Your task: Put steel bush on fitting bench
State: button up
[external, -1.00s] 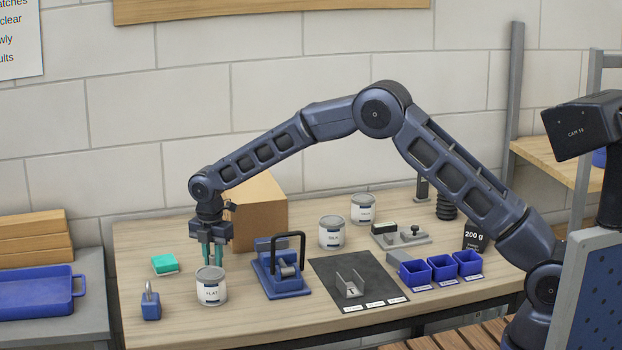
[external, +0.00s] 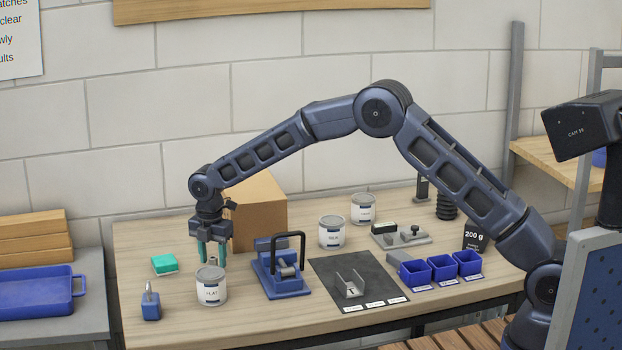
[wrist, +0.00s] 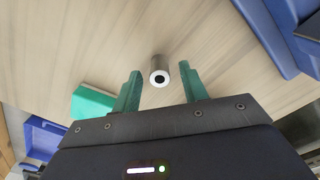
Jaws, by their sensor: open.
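The steel bush (wrist: 159,70), a short grey cylinder with a dark bore, shows in the wrist view on the wooden top. It lies ahead of and between the green fingertips of my gripper (wrist: 160,84), with a gap on each side. In the external view my gripper (external: 212,262) points down, open and empty, behind the FLAT-like labelled tin (external: 212,287). I cannot make out the bush there. No readable label marks the fitting bench; the wood-topped bench (external: 190,325) carries all these things.
A blue fixture with a black handle (external: 278,275) stands right of my gripper. A dark mat (external: 330,268) holds a grey bracket (external: 350,285). Blue bins (external: 443,268) stand farther right. A cardboard box (external: 262,212) stands behind.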

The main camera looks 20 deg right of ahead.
aim_at(214, 257)
notch_tip(214, 257, up, 11)
jog(key=shift+r, duration=0.15)
dwell(0.4)
